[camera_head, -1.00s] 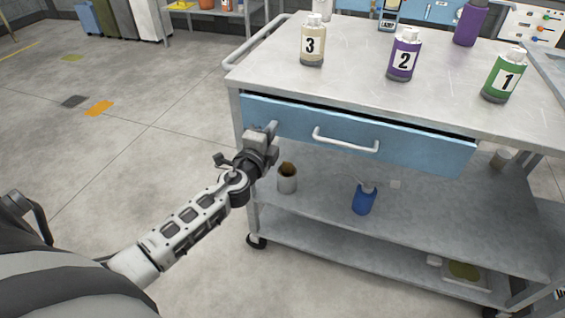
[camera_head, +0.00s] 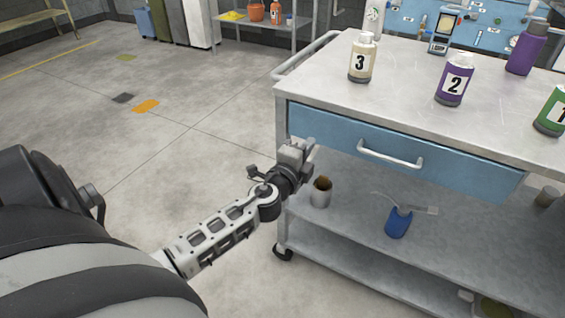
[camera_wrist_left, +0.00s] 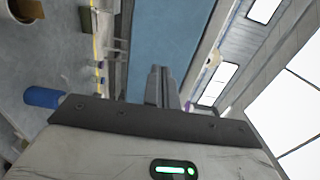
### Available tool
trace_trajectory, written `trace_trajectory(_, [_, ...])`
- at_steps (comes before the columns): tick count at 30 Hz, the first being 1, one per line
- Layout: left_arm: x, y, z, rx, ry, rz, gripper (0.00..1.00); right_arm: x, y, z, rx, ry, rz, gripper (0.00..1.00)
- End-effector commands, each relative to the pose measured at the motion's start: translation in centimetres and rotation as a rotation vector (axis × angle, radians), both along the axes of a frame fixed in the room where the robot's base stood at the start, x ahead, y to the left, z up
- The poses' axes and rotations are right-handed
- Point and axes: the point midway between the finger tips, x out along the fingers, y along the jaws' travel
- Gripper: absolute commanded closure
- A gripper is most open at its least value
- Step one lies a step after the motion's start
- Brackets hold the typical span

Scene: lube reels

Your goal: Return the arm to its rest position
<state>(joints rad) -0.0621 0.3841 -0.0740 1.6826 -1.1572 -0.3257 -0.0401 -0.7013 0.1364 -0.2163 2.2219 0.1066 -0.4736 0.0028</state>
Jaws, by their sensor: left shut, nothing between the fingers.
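My left gripper (camera_head: 308,150) is in front of the left end of the cart's blue drawer (camera_head: 450,165), close to the cart's front left leg. Its fingers are shut with nothing between them. In the left wrist view the closed fingers (camera_wrist_left: 163,85) stand in front of the blue drawer face (camera_wrist_left: 165,30). I cannot tell whether they touch it. The drawer appears closed or nearly so, with a white handle (camera_head: 390,155). My right gripper is not in view.
On the cart top (camera_head: 400,85) stand bottle 3 (camera_head: 362,60), bottle 2 (camera_head: 454,80) and green bottle 1 (camera_head: 552,112). The shelf below holds a beige cup (camera_head: 321,192) and a blue container (camera_head: 398,222).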

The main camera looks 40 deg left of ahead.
Motion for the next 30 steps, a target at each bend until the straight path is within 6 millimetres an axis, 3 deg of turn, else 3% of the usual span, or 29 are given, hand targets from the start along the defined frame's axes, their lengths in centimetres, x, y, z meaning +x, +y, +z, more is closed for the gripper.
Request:
trace_trajectory(3, [-3.1, -0.7, -0.4, -0.003, 0.004, -0.002, 1.0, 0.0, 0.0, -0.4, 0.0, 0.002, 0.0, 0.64])
trace_trajectory(9, [-6.8, -1.6, -0.3, -0.002, 0.005, -0.002, 1.0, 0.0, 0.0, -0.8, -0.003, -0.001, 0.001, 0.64])
trace_trajectory(15, [-8.6, -2.0, -0.2, -0.002, 0.003, -0.002, 1.0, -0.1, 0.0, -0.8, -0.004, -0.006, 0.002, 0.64])
trace_trajectory(24, [-8.9, -2.2, -0.3, -0.019, 0.007, -0.003, 1.0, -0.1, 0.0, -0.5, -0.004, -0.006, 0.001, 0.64])
trace_trajectory(26, [-9.3, -2.6, -0.6, -0.073, 0.022, -0.006, 1.0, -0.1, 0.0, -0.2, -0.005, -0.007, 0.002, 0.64])
trace_trajectory(30, [-11.5, -5.6, -2.7, -0.388, 0.109, -0.012, 1.0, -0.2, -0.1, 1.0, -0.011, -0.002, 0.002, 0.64])
